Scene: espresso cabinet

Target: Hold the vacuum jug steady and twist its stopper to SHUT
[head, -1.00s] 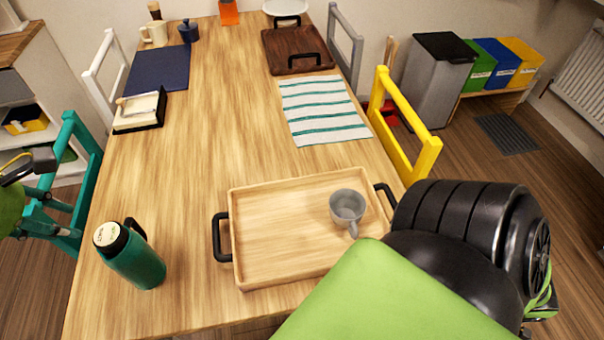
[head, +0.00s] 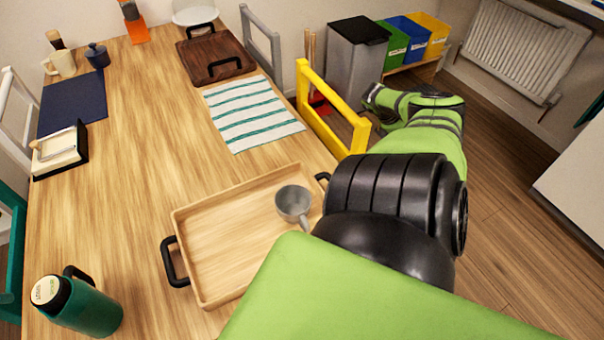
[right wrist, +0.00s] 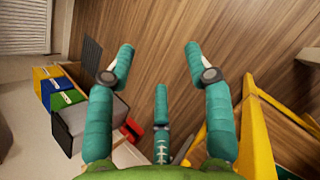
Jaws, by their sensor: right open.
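The vacuum jug (head: 88,308) is a green flask with a side handle, at the near left of the table in the head view. Its black stopper (head: 50,291) has a pale top with small markings that I cannot read. My right gripper (right wrist: 158,60) shows in the right wrist view with its teal fingers spread and nothing between them. It is over the floor, away from the jug. In the head view my right arm reaches out past the table's right side. My left gripper is out of the head view now.
A wooden tray (head: 190,225) with a grey cup (head: 293,203) lies right of the jug. A yellow chair (head: 330,115) stands at the table's right edge. A striped cloth (head: 250,112), a dark board (head: 215,57) and a navy mat (head: 72,103) lie farther back.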

